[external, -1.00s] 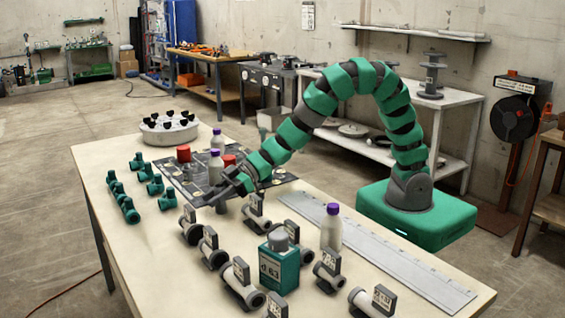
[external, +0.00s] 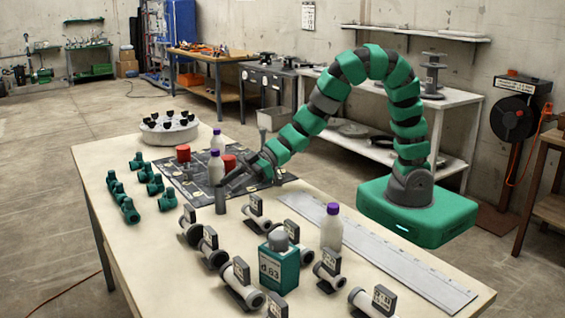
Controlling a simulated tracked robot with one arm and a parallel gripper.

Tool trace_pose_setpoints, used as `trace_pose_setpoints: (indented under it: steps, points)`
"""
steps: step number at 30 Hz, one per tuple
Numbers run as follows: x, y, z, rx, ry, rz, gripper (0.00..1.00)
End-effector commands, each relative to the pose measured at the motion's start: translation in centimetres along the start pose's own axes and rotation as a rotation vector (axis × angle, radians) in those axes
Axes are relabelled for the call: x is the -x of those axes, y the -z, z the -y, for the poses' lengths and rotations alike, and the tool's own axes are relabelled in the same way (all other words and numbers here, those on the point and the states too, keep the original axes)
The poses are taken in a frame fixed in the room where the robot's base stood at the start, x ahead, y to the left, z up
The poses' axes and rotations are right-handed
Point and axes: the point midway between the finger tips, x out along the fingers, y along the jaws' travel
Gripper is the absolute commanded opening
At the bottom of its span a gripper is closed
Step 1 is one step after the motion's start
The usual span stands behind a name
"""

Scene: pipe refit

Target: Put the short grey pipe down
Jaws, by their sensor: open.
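The short grey pipe (external: 221,201) stands upright at the edge of the dark mat, near the middle of the table. My gripper (external: 226,179) is open at the upper end of the pipe, with its dark fingers reaching down from the right. I cannot tell whether a finger still touches the pipe. The pipe's lower end appears to rest on the surface.
The dark mat (external: 191,176) holds white bottles with purple caps (external: 217,167) and red parts (external: 183,153). Green fittings (external: 130,212) lie left. Several labelled pipe pieces (external: 240,280), a green box (external: 279,268) and a long ruler (external: 425,276) lie in front. Bare table shows at front left.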

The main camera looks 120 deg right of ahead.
Motion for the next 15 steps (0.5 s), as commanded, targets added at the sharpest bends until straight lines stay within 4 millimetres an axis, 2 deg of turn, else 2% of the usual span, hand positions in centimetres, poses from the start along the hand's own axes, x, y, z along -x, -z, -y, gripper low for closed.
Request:
trace_pose_setpoints:
  steps: [1, 6, 15]
  points:
    - [1.0, 0.3, -0.1, 0.0, -0.002, -0.002, 0.5]
    - [3.3, 0.1, -0.1, -0.001, -0.002, 0.0, 0.5]
    - [4.9, 0.0, 0.0, 0.0, -0.001, -0.001, 0.5]
